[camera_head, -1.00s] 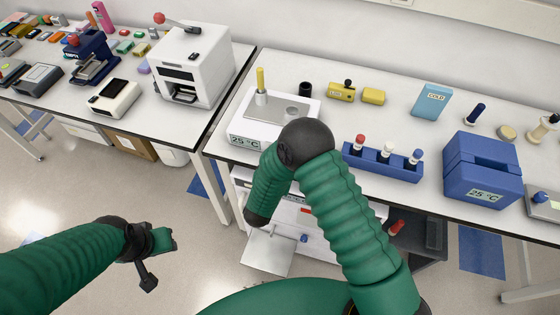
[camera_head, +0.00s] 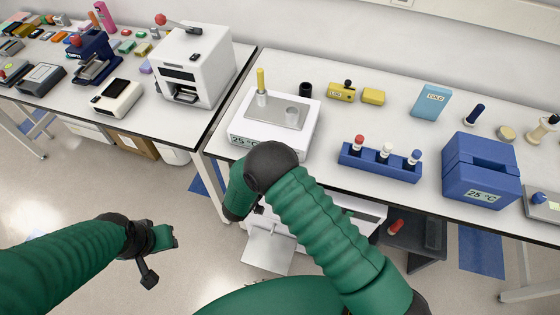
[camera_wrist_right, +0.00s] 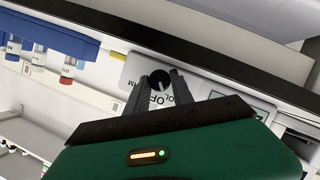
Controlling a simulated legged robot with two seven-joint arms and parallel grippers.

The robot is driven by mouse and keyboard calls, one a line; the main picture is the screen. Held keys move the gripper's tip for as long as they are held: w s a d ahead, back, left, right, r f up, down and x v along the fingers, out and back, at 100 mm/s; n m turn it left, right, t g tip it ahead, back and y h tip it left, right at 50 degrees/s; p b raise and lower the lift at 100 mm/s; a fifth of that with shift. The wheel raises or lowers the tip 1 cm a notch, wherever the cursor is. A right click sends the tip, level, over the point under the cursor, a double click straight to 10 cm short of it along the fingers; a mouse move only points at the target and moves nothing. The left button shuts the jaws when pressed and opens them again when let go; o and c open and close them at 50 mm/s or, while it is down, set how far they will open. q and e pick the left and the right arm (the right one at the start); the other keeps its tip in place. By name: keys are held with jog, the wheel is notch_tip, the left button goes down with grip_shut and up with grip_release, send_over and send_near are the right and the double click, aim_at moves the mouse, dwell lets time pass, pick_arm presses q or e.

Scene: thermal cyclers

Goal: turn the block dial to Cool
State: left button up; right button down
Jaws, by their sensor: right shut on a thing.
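The block dial (camera_wrist_right: 160,82) is a small dark round knob on a pale panel in the right wrist view. Printed words surround it; "OFF" reads most clearly, and the others are partly covered. My right gripper (camera_wrist_right: 161,76) is shut on the dial, with its dark fingers on either side of it. In the head view my right arm hides the dial and most of this gripper. The white block unit (camera_head: 262,132), with a 25 °C display, stands behind my right arm. My left gripper (camera_head: 158,254) hangs over the floor, away from the bench; its jaws are unclear.
A blue rack (camera_head: 375,168) with three capped tubes and a blue 25 °C box (camera_head: 478,176) stand to the right. A white machine (camera_head: 194,62) is at the left. Bare bench lies between the white unit and rack.

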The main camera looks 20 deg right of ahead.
jog(key=shift+s+a+f+n, duration=0.1)
jog(key=shift+a+f+n, duration=0.15)
jog(key=shift+n, duration=0.15)
dwell(0.3)
jog(key=c, duration=1.1)
grip_release()
jog(key=shift+r, duration=0.1)
